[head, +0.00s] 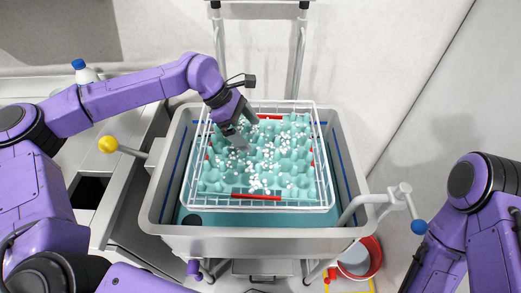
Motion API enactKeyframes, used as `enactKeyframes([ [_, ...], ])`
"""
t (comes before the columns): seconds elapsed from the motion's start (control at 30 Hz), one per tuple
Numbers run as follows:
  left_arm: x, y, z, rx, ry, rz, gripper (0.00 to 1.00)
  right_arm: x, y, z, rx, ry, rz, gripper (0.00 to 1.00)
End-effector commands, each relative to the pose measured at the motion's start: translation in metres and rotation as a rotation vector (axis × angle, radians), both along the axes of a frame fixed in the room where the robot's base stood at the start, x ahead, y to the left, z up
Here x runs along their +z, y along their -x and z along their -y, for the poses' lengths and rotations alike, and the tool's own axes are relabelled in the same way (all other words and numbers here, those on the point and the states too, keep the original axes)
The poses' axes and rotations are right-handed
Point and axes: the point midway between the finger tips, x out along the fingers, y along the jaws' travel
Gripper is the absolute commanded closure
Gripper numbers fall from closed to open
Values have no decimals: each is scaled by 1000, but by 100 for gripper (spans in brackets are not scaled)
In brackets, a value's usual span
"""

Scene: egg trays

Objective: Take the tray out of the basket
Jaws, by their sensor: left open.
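The teal egg tray (215,180) lies in a white wire basket (326,190) with red strips at its near and far sides. Many small white bits cover the tray. The basket sits in a grey metal sink (155,190). My left gripper (246,134) reaches down over the tray's upper left part, with its jaws open. I cannot tell whether its fingers touch the tray. My right arm shows at the lower right edge, but its gripper is not visible.
A yellow-knobbed lever (108,145) sticks out left of the sink. A tap with a blue knob (419,227) stands at its right. A white bottle with a blue cap (83,73) stands on the left counter. A red bucket (372,258) is on the floor.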

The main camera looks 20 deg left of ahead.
Motion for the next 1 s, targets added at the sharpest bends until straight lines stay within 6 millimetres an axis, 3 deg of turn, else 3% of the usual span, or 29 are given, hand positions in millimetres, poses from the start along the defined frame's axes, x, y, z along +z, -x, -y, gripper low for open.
enactKeyframes([
  [0.17,-23,3,18,-4,-1,-8,3,25,-1,0,0,0,2,100],
  [0.3,-41,0,26,-2,-1,-3,3,27,-1,0,0,0,2,100],
  [0.5,-45,0,27,-1,-1,-1,3,25,0,0,0,0,1,100],
  [0.53,-45,0,27,-1,-1,-2,6,25,0,0,0,0,1,100],
  [0.57,-44,0,27,-1,-1,-2,16,25,0,0,0,0,1,100],
  [0.77,-44,0,27,-1,-1,-2,81,25,0,0,0,0,1,100],
  [0.8,-44,0,27,-1,-1,-1,85,25,0,0,0,0,1,100],
  [1.0,-43,0,27,-1,-1,-1,85,26,0,0,0,0,1,100],
])
